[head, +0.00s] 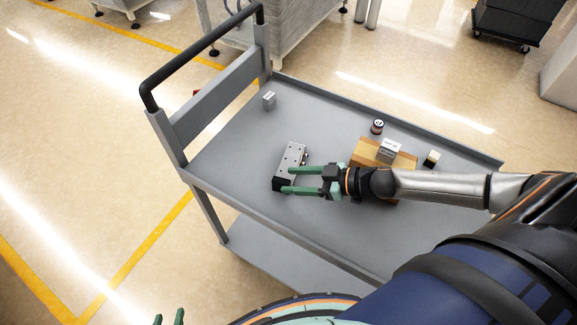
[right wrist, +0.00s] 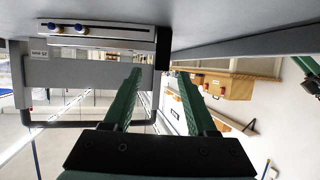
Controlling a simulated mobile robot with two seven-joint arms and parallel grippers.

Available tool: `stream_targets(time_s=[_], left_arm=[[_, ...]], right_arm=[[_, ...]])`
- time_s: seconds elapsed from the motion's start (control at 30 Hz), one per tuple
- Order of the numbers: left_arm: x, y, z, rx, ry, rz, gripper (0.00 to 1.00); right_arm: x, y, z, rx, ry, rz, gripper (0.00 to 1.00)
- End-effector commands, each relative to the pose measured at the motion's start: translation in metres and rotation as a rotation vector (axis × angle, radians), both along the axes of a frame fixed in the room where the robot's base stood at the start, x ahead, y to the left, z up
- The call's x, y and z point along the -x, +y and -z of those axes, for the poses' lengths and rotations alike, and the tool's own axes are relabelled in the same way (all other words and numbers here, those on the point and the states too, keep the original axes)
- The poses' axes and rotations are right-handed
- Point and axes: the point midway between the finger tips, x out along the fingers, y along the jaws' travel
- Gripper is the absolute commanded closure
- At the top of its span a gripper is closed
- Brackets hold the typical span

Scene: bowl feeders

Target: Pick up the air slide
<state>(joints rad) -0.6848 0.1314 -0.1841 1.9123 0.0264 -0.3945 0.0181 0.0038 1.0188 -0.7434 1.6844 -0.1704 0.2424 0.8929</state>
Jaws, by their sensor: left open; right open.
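The air slide (head: 292,158) is a grey metal block with holes on top and a black end, lying on the grey cart top. My right gripper (head: 287,179) is open, its green fingers reaching over the slide's near, black end. In the right wrist view the slide (right wrist: 95,35), with blue fittings, lies ahead and left of the finger gap, its black end near the fingertips (right wrist: 160,72). Nothing is held; I cannot tell whether the fingers touch it. My left gripper (head: 169,317) is open and empty at the bottom edge, off the cart.
The cart top (head: 235,150) has raised edges and a black handle (head: 205,52) at left. A small grey box (head: 269,101) stands toward the back. A wooden block (head: 368,152) carries a grey box (head: 390,147), near a dark jar (head: 377,126) and a small black-and-cream item (head: 431,159).

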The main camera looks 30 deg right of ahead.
Motion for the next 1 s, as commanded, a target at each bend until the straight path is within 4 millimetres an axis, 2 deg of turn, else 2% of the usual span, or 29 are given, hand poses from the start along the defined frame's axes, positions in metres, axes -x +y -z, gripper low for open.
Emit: stream_targets(time_s=[0.33,0.6,0.93,1.0], left_arm=[[-0.003,0.000,-0.001,0.001,-0.007,0.000,0.50],[-0.004,0.000,0.000,0.001,-0.009,0.000,0.50],[-0.004,0.000,0.000,0.000,-0.009,-0.001,0.50],[-0.004,0.000,0.000,0.001,-0.010,-0.001,0.50]], right_arm=[[-0.017,0.018,0.010,-0.001,-0.001,0.000,0.43],[-0.041,0.043,0.025,-0.002,-0.001,-0.001,0.43],[-0.045,0.047,0.028,0.000,0.001,-0.001,0.43],[-0.045,0.047,0.028,0.001,0.001,0.000,0.50]])
